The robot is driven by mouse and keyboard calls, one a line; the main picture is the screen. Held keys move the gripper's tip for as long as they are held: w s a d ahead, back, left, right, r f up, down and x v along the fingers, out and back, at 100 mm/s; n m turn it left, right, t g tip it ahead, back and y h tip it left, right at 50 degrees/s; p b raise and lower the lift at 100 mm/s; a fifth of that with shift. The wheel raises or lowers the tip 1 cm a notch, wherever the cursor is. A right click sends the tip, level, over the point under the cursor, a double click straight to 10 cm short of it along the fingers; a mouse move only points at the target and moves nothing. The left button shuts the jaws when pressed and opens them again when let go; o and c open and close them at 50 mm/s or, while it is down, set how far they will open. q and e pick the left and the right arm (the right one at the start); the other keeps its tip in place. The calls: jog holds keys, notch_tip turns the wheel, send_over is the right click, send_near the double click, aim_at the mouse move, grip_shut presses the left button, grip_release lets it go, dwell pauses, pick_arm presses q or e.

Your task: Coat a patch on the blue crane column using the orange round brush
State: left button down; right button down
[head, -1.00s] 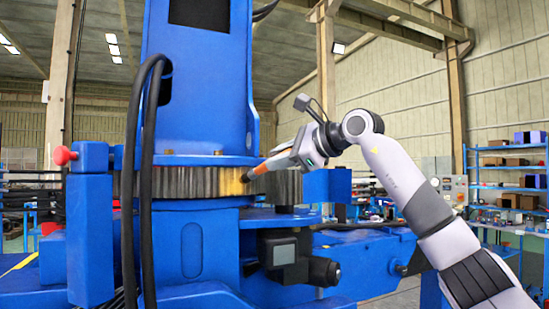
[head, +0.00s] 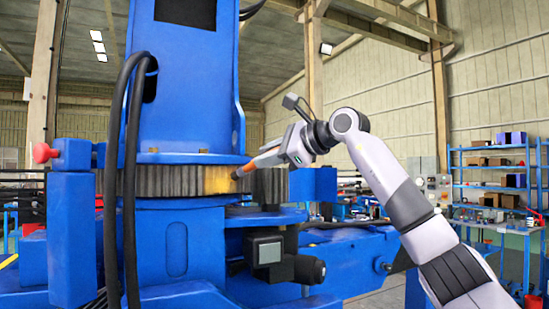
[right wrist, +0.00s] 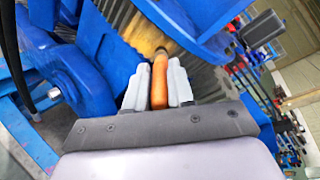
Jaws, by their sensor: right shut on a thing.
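The blue crane column (head: 187,90) stands upright, with a dark toothed gear ring (head: 150,182) around its foot. A yellowish patch (head: 210,180) shows on the ring's teeth, also in the right wrist view (right wrist: 140,30). My right gripper (head: 275,154) is shut on the orange round brush (head: 262,160); its orange handle (right wrist: 159,82) sits between the two fingers in the right wrist view. The brush's dark tip points left and down at the right end of the yellowish patch and appears to touch the ring. My left gripper is out of view.
Black cables (head: 131,190) hang down in front of the column at left. A dark box-shaped unit (head: 267,250) sits below the gear ring. Shelves with boxes (head: 495,170) stand far right.

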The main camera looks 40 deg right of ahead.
jog(key=s+a+b, duration=0.1)
jog(key=a, duration=0.7)
dwell(0.6)
jog(key=shift+a, duration=0.1)
jog(key=shift+s, duration=0.15)
jog(key=shift+s+d+b, duration=0.2)
jog(key=shift+s+b, duration=0.4)
jog(key=shift+s, duration=0.9)
jog(key=shift+s+d+b, duration=0.15)
jog(key=shift+s+b, duration=0.4)
jog(key=shift+s, duration=0.9)
